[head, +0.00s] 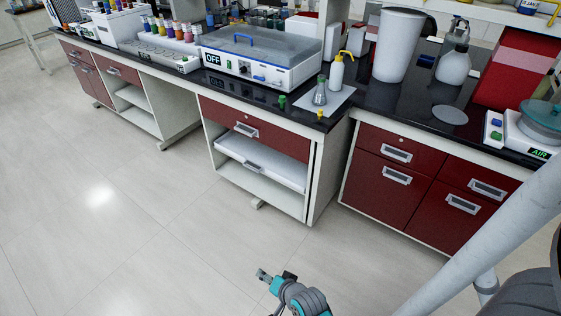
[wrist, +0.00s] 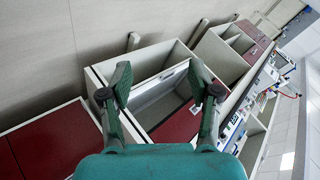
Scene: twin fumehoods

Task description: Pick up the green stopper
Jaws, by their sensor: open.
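The green stopper (head: 282,101) is a small upright piece near the front edge of the black bench top, left of a glass flask (head: 320,92). A small yellow stopper (head: 320,114) stands to its right, at the bench edge. My gripper (head: 268,278) is low in the head view, over the floor in front of the bench and well apart from the stopper. In the wrist view my gripper (wrist: 160,88) shows two spread green fingers with nothing between them. I cannot make out the green stopper in the wrist view.
A white device marked OFF (head: 262,58) stands left of the stopper. A wash bottle (head: 337,72) and a white bin (head: 398,45) stand behind and right. Red drawers (head: 255,127) and an open shelf (head: 262,163) lie below the bench top. The floor in front is clear.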

